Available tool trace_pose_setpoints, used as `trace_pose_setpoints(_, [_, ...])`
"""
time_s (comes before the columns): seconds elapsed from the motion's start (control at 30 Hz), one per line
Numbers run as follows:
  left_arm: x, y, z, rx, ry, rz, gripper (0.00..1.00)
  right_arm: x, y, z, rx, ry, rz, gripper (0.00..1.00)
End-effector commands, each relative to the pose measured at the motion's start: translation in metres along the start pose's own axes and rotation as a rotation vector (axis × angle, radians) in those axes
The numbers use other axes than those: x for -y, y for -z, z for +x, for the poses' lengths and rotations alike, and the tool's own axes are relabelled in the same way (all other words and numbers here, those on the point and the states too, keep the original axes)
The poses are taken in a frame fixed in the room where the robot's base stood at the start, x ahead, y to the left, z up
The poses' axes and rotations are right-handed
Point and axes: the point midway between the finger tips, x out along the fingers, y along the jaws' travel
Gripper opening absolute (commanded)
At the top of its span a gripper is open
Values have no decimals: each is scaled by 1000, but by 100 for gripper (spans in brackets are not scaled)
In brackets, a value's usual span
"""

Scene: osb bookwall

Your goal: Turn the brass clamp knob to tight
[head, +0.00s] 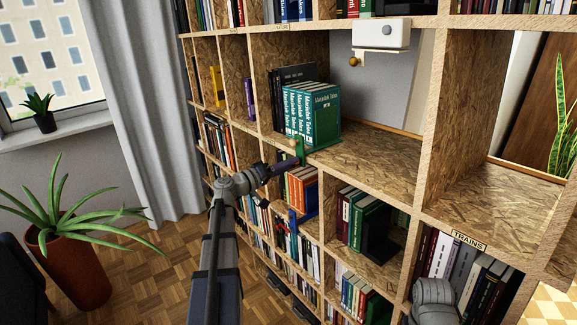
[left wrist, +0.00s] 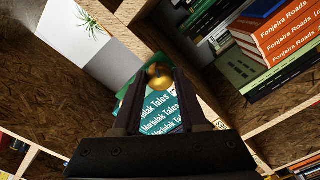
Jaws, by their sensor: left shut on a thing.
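The brass knob (left wrist: 159,75) shows as a gold ball between the fingertips of my left gripper (left wrist: 158,82) in the left wrist view. The gripper is shut on it. In the head view my left gripper (head: 294,160) reaches the shelf edge beside a green clamp bookend (head: 322,141), and the held knob is mostly hidden there. The bookend stands against the teal Marjulak Tales books (head: 312,112). I cannot read any tight mark on the knob. My right gripper is out of view.
A white box (head: 380,35) with a small brass ball (head: 353,62) hangs in the upper bay. The shelf board (head: 370,160) right of the bookend is bare. Orange books (head: 301,188) stand below my left gripper. Potted plants (head: 70,250) stand at left.

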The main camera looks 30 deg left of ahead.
Motion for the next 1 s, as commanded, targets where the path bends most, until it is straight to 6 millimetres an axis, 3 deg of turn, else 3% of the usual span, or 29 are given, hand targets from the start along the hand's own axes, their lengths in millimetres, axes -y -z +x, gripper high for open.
trace_pose_setpoints(0.2, [1, -1, 0, 2, 3, 2, 0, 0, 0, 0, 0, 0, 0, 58])
trace_pose_setpoints(0.23, [1, -1, 0, 2, 3, 2, 44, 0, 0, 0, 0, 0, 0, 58])
trace_pose_setpoints(0.47, [0, 0, 0, 1, 1, 1, 70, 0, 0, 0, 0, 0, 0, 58])
trace_pose_setpoints(0.77, [0, 0, -2, 0, 1, 0, 72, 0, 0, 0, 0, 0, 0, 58])
trace_pose_setpoints(1.0, [0, 0, -36, -3, 3, 0, 72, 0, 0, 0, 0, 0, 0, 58])
